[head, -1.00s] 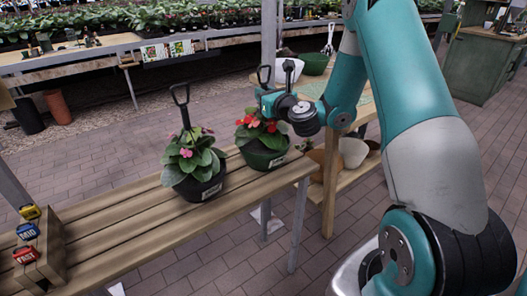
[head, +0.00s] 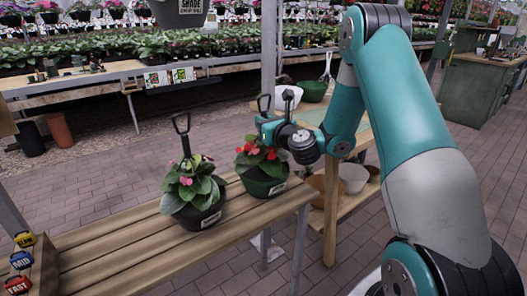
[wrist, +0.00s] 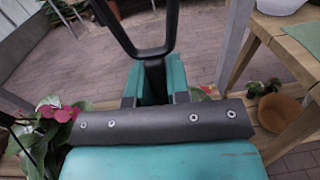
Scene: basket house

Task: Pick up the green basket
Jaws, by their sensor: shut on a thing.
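The green basket (head: 262,184) is a dark green pot with red flowers, leaves, a pale label and a tall black handle. It is at the right end of the slatted wooden bench. I cannot tell whether its bottom touches the slats. My gripper (head: 264,130) is shut on the handle, above the flowers. In the wrist view the black handle (wrist: 155,48) rises between the teal fingers of my gripper (wrist: 156,82). My gripper body hides most of the pot in that view.
A black basket (head: 200,208) with pink flowers stands just left on the bench (head: 130,245). Colored buttons (head: 22,260) sit at the bench's left end. A wooden table (head: 330,200) with pots stands behind right. A hanging pot (head: 180,10) is at the top. Brick floor lies open.

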